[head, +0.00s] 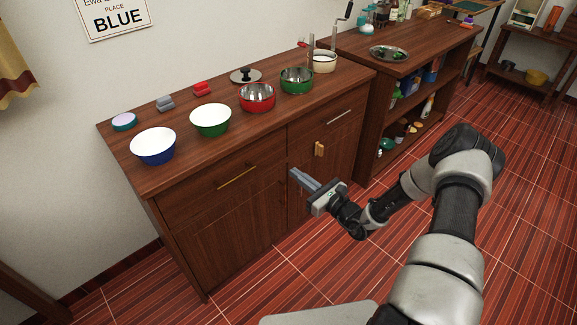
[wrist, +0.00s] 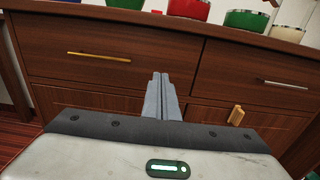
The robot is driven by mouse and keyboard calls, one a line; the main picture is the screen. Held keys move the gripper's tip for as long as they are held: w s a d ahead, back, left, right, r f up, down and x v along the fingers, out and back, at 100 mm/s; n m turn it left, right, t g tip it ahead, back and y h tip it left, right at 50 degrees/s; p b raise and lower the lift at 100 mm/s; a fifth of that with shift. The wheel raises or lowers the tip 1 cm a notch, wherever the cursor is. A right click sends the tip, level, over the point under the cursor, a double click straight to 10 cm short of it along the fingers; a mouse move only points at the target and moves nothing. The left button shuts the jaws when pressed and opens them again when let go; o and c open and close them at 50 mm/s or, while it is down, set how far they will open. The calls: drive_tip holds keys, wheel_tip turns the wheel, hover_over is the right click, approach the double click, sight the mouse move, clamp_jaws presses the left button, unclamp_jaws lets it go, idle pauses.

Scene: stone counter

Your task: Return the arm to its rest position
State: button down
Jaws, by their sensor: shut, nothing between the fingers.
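My gripper (head: 304,180) is shut and empty. In the head view it is held out in front of the wooden cabinet (head: 222,248), below the countertop. Its fingers point at the cabinet front, near the line between the left and right drawers. In the wrist view the shut fingers (wrist: 161,97) stand together before the drawer fronts. I cannot tell the exact gap between the fingertips and the cabinet. My arm reaches in from the lower right of the head view.
On the counter stand a blue bowl (head: 153,146), a green bowl (head: 210,120), a red pot (head: 257,97) and a green pot (head: 296,81). A brass drawer handle (head: 236,177) and a wooden knob (head: 319,149) stick out. An open shelf unit (head: 412,112) stands right. The tiled floor (head: 525,220) is clear.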

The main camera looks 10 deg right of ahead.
drive_tip(key=s+a+r+n+g+y, duration=0.1)
drive_tip(key=s+a+r+n+g, duration=0.5)
drive_tip(key=r+n, duration=0.3)
drive_tip(key=s+a+r+n+g+y, duration=0.1)
drive_tip(key=s+a+r+n+g, duration=0.4)
drive_tip(key=s+r+n+g, duration=0.3)
drive_tip(key=s+d+r+n+t+h, duration=0.3)
drive_tip(key=s+d+r+n+h, duration=0.3)
drive_tip(key=s+r, duration=0.3)
drive_tip(key=s+d+r+n+t+h, duration=0.2)
drive_tip(key=s+d+r+n+h, duration=0.5)
drive_tip(key=s, duration=0.4)
wheel_tip(320, 180, up, 23)
drive_tip(key=a+m+p, duration=0.1)
drive_tip(key=p, duration=2.1)
drive_tip(key=shift+a+y, duration=0.15)
drive_tip(key=shift+y, duration=0.15)
drive_tip(key=shift+w+f, duration=0.1)
drive_tip(key=shift+a, duration=0.15)
